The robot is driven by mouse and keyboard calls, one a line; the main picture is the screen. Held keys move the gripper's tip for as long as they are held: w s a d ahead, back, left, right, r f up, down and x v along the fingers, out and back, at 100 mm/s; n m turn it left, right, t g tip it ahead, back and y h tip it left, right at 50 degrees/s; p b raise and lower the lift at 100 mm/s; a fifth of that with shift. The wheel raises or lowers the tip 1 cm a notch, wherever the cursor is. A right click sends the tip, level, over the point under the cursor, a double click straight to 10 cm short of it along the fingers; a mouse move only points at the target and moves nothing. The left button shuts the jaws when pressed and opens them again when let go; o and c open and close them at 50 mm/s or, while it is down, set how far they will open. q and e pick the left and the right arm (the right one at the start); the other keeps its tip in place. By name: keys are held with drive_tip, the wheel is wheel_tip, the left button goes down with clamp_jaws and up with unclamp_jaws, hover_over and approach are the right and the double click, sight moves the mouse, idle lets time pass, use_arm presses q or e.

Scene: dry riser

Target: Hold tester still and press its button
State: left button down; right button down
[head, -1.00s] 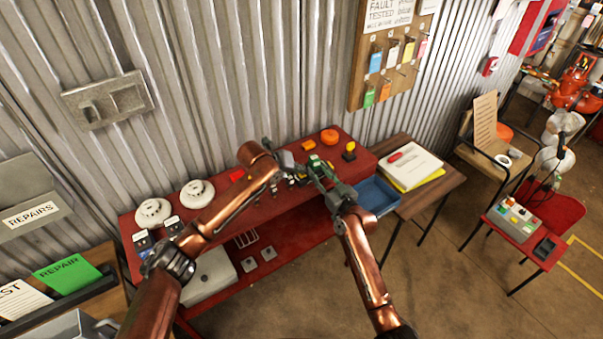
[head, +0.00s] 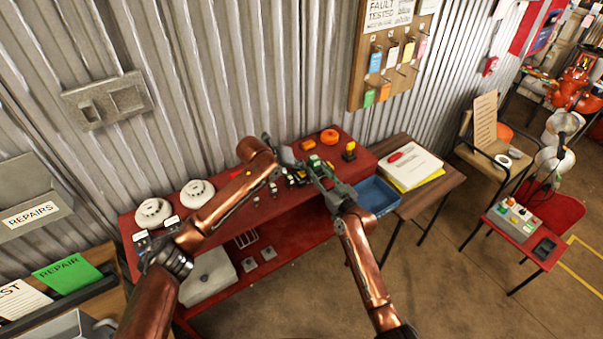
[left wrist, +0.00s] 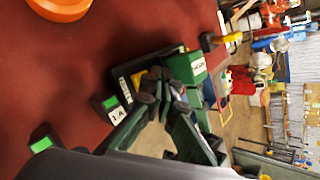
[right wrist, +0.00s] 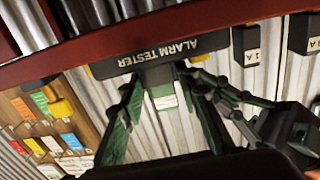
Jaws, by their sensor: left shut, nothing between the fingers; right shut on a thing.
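The alarm tester (right wrist: 157,56) is a black box with white lettering that reads upside down in the right wrist view. My right gripper (right wrist: 165,88) is shut on it, with green-padded fingers on either side; in the head view this gripper (head: 314,172) is over the red bench. My left gripper (left wrist: 153,88) is shut and empty, its fingertips close to the tester's dark body (left wrist: 132,72) in the left wrist view. I cannot tell whether they touch it. The tester's button is not clearly visible. In the head view the arms partly hide the tester.
The red bench (head: 222,207) holds two white detectors (head: 152,212), small labelled black blocks, an orange disc (head: 330,137) and a yellow-topped block (head: 349,152). A blue tray (head: 377,195) is at its right end. A corrugated wall and tag board (head: 357,85) stand behind.

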sight(300, 173)
use_arm(q)
drive_tip(key=shift+r, duration=2.5)
use_arm(e)
drive_tip(key=c, duration=1.4)
unclamp_jaws()
